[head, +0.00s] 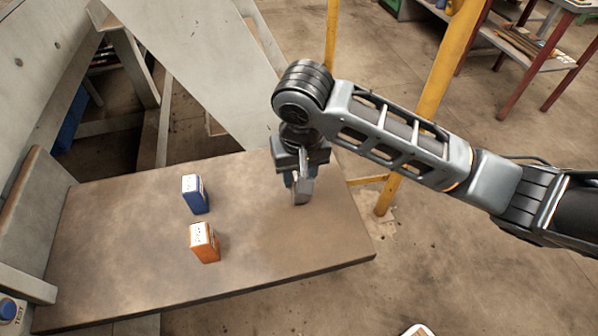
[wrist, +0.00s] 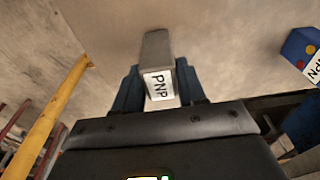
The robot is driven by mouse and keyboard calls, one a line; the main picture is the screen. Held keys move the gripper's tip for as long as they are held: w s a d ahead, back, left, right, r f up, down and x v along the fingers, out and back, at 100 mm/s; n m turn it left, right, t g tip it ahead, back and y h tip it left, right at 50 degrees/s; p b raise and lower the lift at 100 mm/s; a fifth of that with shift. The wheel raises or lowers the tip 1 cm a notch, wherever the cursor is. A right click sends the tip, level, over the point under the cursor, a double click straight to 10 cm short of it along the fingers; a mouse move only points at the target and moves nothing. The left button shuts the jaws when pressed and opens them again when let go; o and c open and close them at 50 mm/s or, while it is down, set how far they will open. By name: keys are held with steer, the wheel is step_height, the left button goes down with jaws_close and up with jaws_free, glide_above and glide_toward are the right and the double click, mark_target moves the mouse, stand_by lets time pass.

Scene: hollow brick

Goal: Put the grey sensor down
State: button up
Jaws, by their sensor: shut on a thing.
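The grey sensor (head: 302,190) is a small grey block held at the right part of the brown table (head: 120,275). In the wrist view the grey sensor (wrist: 157,50) has a white label reading "PNP" and sits between the two dark fingers. My gripper (head: 299,183) is shut on it and points down. The sensor's lower end is close to the table top; I cannot tell whether it touches. The sensor's upper part is partly hidden by the gripper in the head view.
A blue box (head: 195,194) and an orange box (head: 204,242) stand on the table left of my gripper. The table's front right is clear. A yellow post (head: 430,85) rises behind the table's right edge. A grey slanted panel (head: 200,70) stands behind the table.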

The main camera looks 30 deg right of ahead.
steer(key=shift+f, duration=0.15)
steer(key=o, duration=1.1)
step_height(320, 180, up, 12)
steer(key=s+p, duration=0.1)
steer(key=p, duration=0.2)
steer(key=shift+s+a, duration=0.2)
steer(key=shift+a, duration=0.05)
